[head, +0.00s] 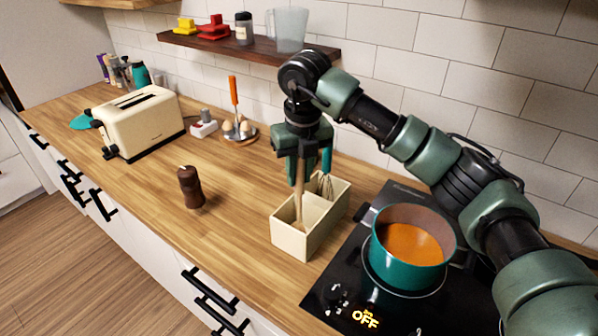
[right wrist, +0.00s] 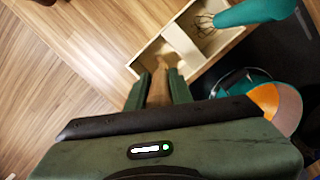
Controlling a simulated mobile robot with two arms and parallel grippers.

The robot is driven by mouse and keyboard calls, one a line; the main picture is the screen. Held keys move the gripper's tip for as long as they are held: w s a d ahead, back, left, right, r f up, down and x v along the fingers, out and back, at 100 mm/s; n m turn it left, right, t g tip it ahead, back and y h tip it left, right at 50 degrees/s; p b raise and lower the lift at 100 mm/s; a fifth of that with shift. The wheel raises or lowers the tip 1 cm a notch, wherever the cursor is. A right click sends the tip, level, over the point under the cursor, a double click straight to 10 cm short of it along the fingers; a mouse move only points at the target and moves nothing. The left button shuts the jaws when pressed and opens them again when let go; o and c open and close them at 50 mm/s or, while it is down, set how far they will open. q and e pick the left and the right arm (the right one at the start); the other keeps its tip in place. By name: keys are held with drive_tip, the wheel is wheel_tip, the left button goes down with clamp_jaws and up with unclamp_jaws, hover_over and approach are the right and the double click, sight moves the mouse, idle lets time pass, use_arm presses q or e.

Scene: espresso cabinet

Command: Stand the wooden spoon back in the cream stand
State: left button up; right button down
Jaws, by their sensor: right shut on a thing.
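The cream stand (head: 288,240) is a two-compartment box on the wooden counter, just left of the cooktop; it also shows in the right wrist view (right wrist: 219,56). My right gripper (head: 298,182) points down over it, shut on the upper part of the wooden spoon (head: 299,209). The spoon is nearly upright, and its lower end appears within the front compartment. I cannot tell whether it touches the bottom. In the right wrist view the spoon (right wrist: 158,88) lies between the two fingers (right wrist: 157,90). My left gripper is not in view.
A whisk (head: 326,186) with a teal handle stands in the rear compartment. A teal pot (head: 405,272) of orange soup is on the cooktop (head: 332,283) at right. A brown pepper mill (head: 190,188) and a cream toaster (head: 140,122) stand to the left. A shelf (head: 225,45) is behind.

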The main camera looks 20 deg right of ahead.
drive_tip(key=c, duration=1.3)
unclamp_jaws()
drive_tip(key=shift+f, duration=0.15)
drive_tip(key=shift+o, duration=0.2)
drive_tip(key=shift+r, duration=0.45)
wheel_tip(320, 180, up, 11)
drive_tip(key=s+b, duration=0.1)
drive_tip(key=shift+s+r+b, duration=0.2)
drive_tip(key=shift+b, duration=0.1)
